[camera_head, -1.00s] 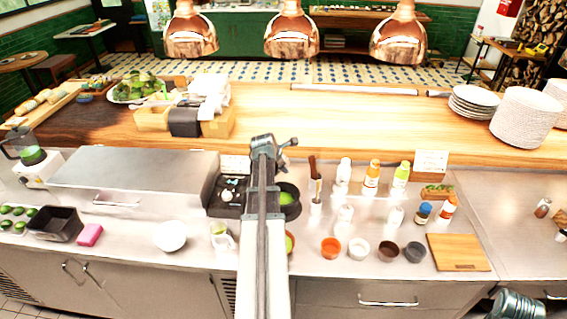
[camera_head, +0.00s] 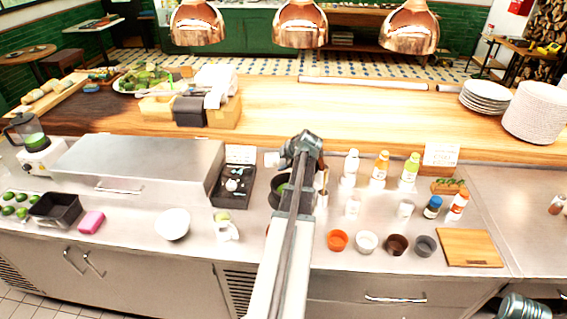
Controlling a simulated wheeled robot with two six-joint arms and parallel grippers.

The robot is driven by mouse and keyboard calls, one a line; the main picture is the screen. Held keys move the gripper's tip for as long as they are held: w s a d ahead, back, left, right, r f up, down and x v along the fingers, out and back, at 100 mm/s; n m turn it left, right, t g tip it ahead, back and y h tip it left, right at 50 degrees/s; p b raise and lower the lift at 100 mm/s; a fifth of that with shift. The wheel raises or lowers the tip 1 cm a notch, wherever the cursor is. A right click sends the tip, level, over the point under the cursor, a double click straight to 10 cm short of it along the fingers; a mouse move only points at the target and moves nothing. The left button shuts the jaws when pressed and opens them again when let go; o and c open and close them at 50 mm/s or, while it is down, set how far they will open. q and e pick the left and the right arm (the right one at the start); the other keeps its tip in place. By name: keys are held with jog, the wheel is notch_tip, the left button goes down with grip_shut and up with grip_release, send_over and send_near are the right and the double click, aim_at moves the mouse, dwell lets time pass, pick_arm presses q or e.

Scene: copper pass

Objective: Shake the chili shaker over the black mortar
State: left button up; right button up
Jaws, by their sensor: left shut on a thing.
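My left gripper (camera_head: 303,148) is over the middle of the steel counter, its arm rising from the bottom edge. A small pale thing (camera_head: 270,158) sticks out left of its fingers, apparently lying sideways in them. It looks like the chili shaker, but its label is too small to read. A black round bowl, seemingly the black mortar (camera_head: 274,190), stands below and slightly left of the gripper with something green inside. My arm hides its right part. I cannot tell the gripper's exact height above it. My right gripper is out of view.
Several bottles (camera_head: 380,168) stand right of the arm, with small bowls (camera_head: 337,240) before them. A cutting board (camera_head: 469,248) lies farther right. A black tray (camera_head: 232,186) and a white bowl (camera_head: 172,224) are left. Copper lamps (camera_head: 300,25) hang beyond.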

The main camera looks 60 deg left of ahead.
pick_arm(q)
jog(key=f+m+g+y+b, duration=0.1)
jog(key=y+b, duration=0.1)
jog(key=b, duration=0.2)
jog(key=f+m+g+y+b, duration=0.1)
jog(key=g+y+b, duration=0.1)
jog(key=b, duration=0.3)
jog(key=f+m+g+y+b, duration=0.1)
jog(key=g+y+b, duration=0.1)
jog(key=b, duration=0.2)
jog(key=shift+w+d+f+m+b, duration=0.2)
jog(key=shift+w+f+m+b, duration=0.05)
jog(key=shift+w+m+b, duration=0.15)
jog(key=shift+r+m+g+y+b, duration=0.1)
jog(key=shift+m+g+y+b, duration=0.3)
jog(key=shift+b, duration=0.45)
jog(key=shift+r, duration=0.1)
notch_tip(320, 180, up, 3)
jog(key=p, duration=0.3)
jog(key=shift+r, duration=0.15)
notch_tip(320, 180, down, 4)
jog(key=b, duration=0.3)
jog(key=shift+r, duration=0.15)
jog(key=shift+r+p, duration=1.6)
jog(key=shift+r, duration=0.2)
jog(key=shift+f, duration=0.1)
jog(key=shift+s, duration=0.15)
